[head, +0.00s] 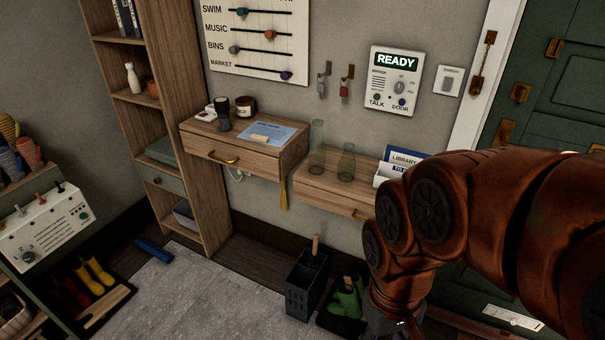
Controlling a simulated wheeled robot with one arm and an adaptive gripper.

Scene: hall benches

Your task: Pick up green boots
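The green boots (347,298) stand on a dark tray on the floor against the back wall, low in the centre right of the head view. They are close together, and part of them is hidden at the right by my reddish arm. My arm comes in from the right and bends down just to the right of the boots. Only a small dark part of its lower end shows at the bottom edge of the view. My gripper's fingers are out of the frame.
A dark slotted bin (298,290) with a wooden handle stands just left of the boots. Wall drawers (235,152) hang above. Yellow and red boots (97,271) are at the lower left. A grey rug (205,300) covers open floor. A green door (560,90) is at right.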

